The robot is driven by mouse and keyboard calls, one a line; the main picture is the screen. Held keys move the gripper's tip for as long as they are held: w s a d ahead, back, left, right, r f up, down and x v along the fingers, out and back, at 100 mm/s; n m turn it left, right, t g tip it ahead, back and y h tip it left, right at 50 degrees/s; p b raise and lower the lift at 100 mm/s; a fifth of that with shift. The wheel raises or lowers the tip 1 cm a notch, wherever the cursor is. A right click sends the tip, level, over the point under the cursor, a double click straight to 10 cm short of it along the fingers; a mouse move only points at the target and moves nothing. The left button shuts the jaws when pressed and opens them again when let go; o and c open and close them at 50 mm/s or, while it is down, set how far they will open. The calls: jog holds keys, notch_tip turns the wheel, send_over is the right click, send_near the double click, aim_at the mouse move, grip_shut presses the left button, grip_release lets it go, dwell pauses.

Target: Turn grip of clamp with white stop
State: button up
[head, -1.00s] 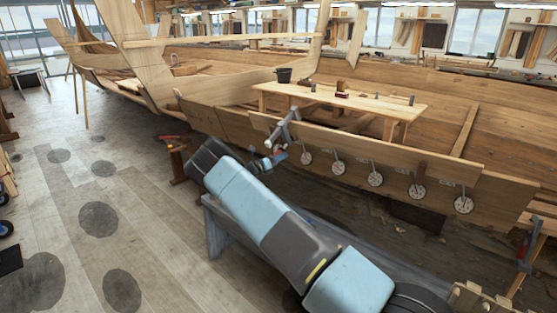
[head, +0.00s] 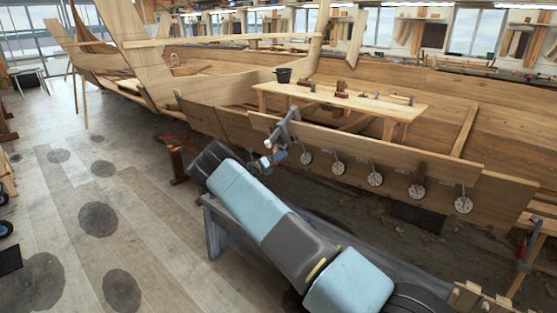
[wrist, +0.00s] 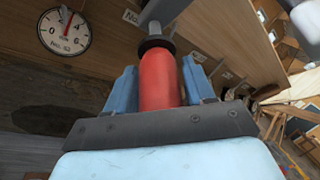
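The clamp (head: 283,128) is a grey bar clamp on the upper edge of the hull plank, with a small white part (head: 268,144) at its lower left. In the wrist view its red grip (wrist: 159,80) points toward me, with a black collar and a grey spindle (wrist: 154,28) beyond it. My gripper (wrist: 160,88) has one blue finger on each side of the red grip, close against it. The grip's near end is hidden behind my gripper's dark palm. In the head view my gripper (head: 272,161) is small at the clamp's lower end.
A round dial (wrist: 64,31) with a red needle hangs left of the grip, and several like it line the plank (head: 375,179). A pale rounded part (wrist: 306,22) shows at the wrist view's upper right. A bench (head: 345,100) with tools stands behind the plank.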

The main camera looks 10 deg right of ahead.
jog(key=shift+o, duration=0.8)
jog(key=v, duration=1.3)
jog(key=shift+a+f, duration=0.2)
jog(key=shift+a, duration=0.15)
jog(key=shift+s, duration=0.15)
